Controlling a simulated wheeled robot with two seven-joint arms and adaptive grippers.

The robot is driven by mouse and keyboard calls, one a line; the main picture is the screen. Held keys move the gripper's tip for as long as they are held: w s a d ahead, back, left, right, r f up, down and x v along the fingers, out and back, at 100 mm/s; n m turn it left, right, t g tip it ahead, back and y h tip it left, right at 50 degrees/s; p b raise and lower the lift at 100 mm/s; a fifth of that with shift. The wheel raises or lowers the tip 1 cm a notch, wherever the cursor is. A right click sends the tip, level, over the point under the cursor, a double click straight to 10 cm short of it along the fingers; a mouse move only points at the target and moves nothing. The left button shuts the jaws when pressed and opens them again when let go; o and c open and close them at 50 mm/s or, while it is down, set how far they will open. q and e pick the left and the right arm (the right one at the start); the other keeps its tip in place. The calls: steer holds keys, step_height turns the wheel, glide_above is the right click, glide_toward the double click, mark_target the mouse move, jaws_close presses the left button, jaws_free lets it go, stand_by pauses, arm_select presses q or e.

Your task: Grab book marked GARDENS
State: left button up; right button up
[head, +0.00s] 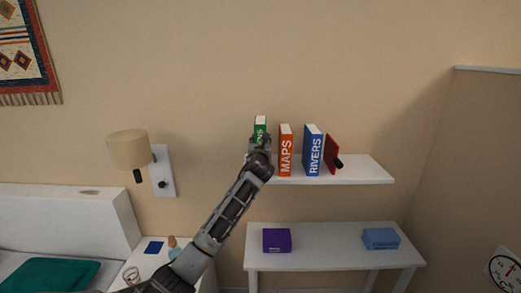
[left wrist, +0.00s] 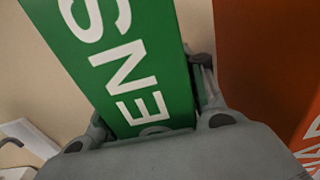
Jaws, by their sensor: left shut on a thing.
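The green book (head: 260,124) stands at the left end of the white wall shelf. Its spine fills much of the left wrist view (left wrist: 130,70), with the white letters "ENS" readable and part of a "D" below them. My left gripper (head: 259,143) reaches up from below and is shut on the green book, one finger on each side of the spine. The gripper hides the book's lower part, so I cannot tell whether it touches the shelf. My right gripper is in neither view.
On the shelf (head: 360,172), the orange MAPS book (head: 285,150) stands close to the right of the green one, then the blue RIVERS book (head: 313,150) and a tilted red object (head: 332,152). Below, a white table (head: 335,240) holds a purple box (head: 277,240) and a blue box (head: 380,239). A lamp (head: 129,149) is left.

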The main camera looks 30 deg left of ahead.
mark_target(260, 124)
arm_select(q)
steer(key=shift+r, duration=3.35)
